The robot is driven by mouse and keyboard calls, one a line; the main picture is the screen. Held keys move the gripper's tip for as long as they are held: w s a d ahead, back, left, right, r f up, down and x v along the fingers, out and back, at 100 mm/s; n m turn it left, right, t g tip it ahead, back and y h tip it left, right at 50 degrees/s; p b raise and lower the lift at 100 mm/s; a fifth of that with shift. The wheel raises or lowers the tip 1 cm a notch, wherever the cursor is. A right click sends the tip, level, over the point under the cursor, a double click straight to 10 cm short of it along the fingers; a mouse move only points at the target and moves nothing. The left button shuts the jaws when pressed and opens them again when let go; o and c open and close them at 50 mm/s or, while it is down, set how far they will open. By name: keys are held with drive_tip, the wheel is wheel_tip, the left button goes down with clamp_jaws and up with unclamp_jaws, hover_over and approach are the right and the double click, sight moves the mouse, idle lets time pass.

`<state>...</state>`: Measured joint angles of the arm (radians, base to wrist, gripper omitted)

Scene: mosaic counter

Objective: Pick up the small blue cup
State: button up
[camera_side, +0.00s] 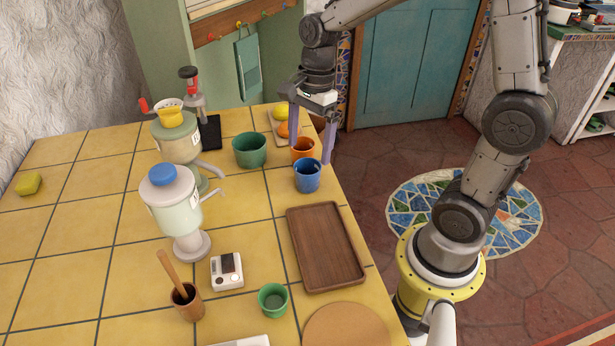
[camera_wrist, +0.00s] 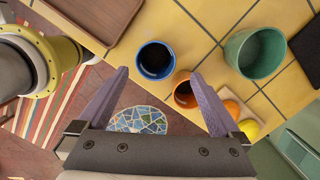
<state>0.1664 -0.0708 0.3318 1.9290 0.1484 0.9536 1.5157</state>
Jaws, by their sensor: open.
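The small blue cup (camera_side: 308,175) stands upright on the yellow tiled counter near its right edge. It also shows in the wrist view (camera_wrist: 155,62), with a dark inside. My gripper (camera_side: 312,147) is open and empty, its two purple fingers pointing down by the cups. In the side view one finger is near the blue cup's far right and the other is behind the orange cup (camera_side: 302,148). In the wrist view my gripper (camera_wrist: 163,88) shows its fingertips spread on both sides, with the blue cup a little beyond and between them. Touching cannot be seen.
The orange cup is close behind the blue one. A larger green cup (camera_side: 250,150) stands to the left. A wooden tray (camera_side: 327,285) lies in front. A board with a lemon (camera_side: 281,111) and an orange (camera_side: 283,130) is behind. Free tiles lie left of the blue cup.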

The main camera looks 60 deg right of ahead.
sight(307, 166)
drive_tip(key=shift+s+a+f, duration=0.1)
drive_tip(key=shift+a+f, duration=0.15)
drive_tip(key=shift+f, duration=0.7)
drive_tip(key=shift+s+a+f, duration=0.1)
drive_tip(key=shift+a+f, duration=0.1)
drive_tip(key=shift+f, duration=0.7)
drive_tip(key=shift+a+f, duration=0.25)
drive_tip(key=shift+f, duration=0.7)
drive_tip(key=c, duration=1.5)
drive_tip(key=shift+o, duration=0.2)
drive_tip(key=shift+r, duration=0.15)
